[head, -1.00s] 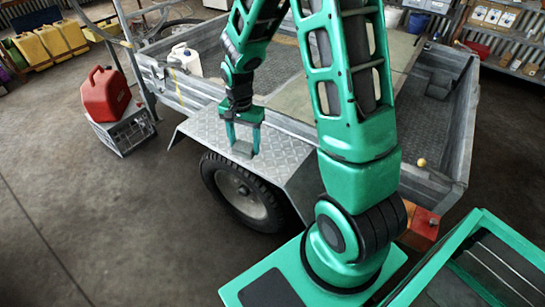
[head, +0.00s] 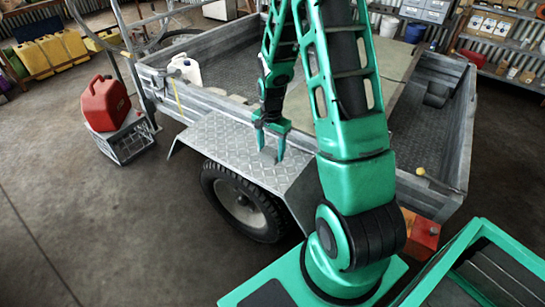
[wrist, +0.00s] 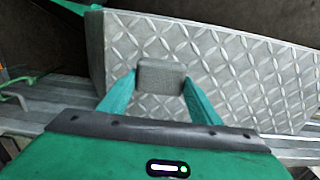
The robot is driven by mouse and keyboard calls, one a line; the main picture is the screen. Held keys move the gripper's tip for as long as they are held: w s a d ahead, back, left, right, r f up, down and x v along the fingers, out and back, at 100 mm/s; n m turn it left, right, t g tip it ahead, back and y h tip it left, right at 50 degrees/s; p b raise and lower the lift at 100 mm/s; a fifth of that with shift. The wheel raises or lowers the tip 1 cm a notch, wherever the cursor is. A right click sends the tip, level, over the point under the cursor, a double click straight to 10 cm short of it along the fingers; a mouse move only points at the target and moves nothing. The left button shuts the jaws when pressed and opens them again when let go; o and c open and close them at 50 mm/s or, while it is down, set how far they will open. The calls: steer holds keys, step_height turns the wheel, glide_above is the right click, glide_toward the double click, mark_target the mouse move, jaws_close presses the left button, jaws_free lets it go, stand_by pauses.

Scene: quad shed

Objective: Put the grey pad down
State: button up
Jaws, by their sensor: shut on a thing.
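The grey pad is a small plain block. It shows between my fingers in the wrist view (wrist: 161,76) and as a small grey patch in the head view (head: 268,156). My gripper (head: 270,151) is shut on it, with one green finger at each side. The pad is over the tread-plate mudguard (head: 222,141) of the trailer, which fills much of the wrist view (wrist: 245,75). I cannot tell whether the pad touches the plate.
The trailer bed (head: 235,75) lies behind the mudguard, with a white jug (head: 186,68) at its left. The tyre (head: 240,203) is below. A red fuel can (head: 104,102) stands on a grey crate (head: 128,142) at left. Mudguard surface left of my gripper is clear.

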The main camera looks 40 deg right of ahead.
mark_target(272, 157)
steer(key=shift+d+f, duration=0.15)
steer(key=shift+f, duration=1.9)
steer(key=o, duration=1.4)
steer(key=shift+f, duration=0.1)
